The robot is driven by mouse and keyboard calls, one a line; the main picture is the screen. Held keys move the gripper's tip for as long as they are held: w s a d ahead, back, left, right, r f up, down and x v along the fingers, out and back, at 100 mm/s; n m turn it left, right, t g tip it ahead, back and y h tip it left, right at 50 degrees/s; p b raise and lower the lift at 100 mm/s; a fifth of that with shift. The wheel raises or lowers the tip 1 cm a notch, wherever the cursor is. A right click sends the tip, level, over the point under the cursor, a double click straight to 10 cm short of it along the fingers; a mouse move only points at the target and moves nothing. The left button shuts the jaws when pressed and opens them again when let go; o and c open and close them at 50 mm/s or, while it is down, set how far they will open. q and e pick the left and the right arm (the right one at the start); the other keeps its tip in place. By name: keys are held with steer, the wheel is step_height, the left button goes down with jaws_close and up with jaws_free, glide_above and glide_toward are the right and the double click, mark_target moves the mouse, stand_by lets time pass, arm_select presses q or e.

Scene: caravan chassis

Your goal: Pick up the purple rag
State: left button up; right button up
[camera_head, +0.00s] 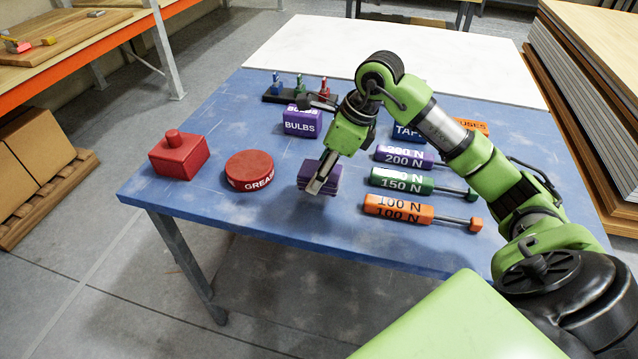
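The purple rag (332,186) is a folded, layered block near the front middle of the blue table. My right gripper (319,184) reaches down to it from above, its arm coming in from the right. One finger lies across the front of the rag; the other finger is hidden. I cannot tell whether the fingers are shut on the rag, or whether the rag rests on the table or is slightly above it. My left gripper is not in view.
The blue table (250,215) also holds a red box (179,155), a red grease tin (250,170), a purple bulbs box (301,122) and a blue tape box (408,133). Purple, green and orange (398,208) torque tools lie right of the rag. Its front is clear.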

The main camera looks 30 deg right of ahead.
mark_target(328, 181)
steer(key=s+r, duration=0.2)
steer(key=r, duration=0.1)
steer(key=s+r+b, duration=0.1)
steer(key=shift+s+a+r, duration=0.15)
steer(key=shift+s+a, duration=0.15)
steer(key=shift+s, duration=0.05)
steer(key=s+a+r+b, duration=0.2)
steer(key=s+r, duration=0.2)
steer(key=s, duration=0.5)
steer(key=shift+s+r+b, duration=0.2)
steer(key=shift+r+b, duration=0.1)
steer(key=shift+o, duration=1.2)
steer(key=shift+c, duration=0.6)
steer(key=shift+w, duration=0.1)
